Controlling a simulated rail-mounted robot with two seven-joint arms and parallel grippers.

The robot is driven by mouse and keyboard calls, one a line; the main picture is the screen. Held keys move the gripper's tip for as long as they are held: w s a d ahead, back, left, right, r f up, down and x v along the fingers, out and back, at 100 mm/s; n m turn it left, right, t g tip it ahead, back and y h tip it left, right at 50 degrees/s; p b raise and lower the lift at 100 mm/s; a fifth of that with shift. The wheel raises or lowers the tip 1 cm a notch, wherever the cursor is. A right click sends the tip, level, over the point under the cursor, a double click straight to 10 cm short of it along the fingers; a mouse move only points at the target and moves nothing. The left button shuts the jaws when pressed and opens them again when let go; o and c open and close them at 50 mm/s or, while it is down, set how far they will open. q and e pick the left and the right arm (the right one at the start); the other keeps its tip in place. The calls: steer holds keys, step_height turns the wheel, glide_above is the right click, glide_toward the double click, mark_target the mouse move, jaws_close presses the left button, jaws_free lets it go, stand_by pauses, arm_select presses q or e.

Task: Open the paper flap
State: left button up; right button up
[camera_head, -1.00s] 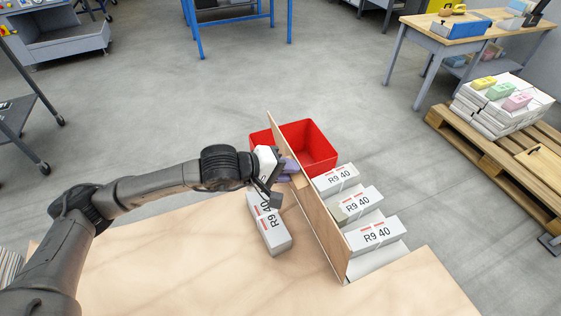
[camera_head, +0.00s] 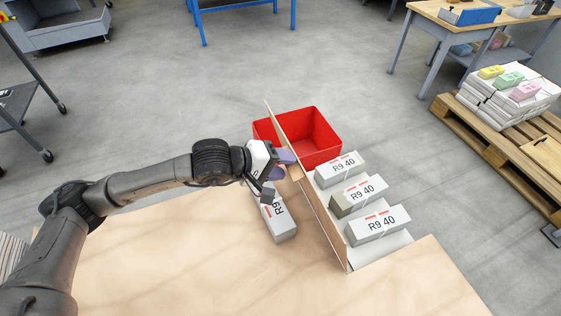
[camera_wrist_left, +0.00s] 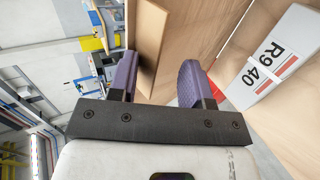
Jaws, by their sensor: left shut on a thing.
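The paper flap (camera_head: 318,215) is a thin wooden board standing on edge on the pale wooden table, between a loose carton on its left and a row of cartons on its right. My left gripper (camera_head: 288,164) reaches it from the left, near its far part. The left wrist view shows my purple fingers (camera_wrist_left: 155,80) on both sides of a wooden piece of the flap (camera_wrist_left: 149,38). The gripper is shut on it. My right gripper is not in view.
White R9 40 cartons (camera_head: 378,226) stand on a white surface right of the flap. Another carton (camera_head: 281,226) lies left of it, below my gripper. A red bin (camera_head: 322,128) is behind. A pallet (camera_head: 500,155) stands at right. The near table is clear.

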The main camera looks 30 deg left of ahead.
arm_select(q)
steer(key=shift+a+f, duration=0.15)
steer(key=shift+f, duration=0.45)
arm_select(e)
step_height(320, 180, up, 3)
steer(key=p, duration=0.3)
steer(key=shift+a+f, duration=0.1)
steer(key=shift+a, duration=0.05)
arm_select(q)
steer(key=r+v, duration=0.1)
steer(key=v, duration=1.3)
steer(key=shift+w+r, duration=0.15)
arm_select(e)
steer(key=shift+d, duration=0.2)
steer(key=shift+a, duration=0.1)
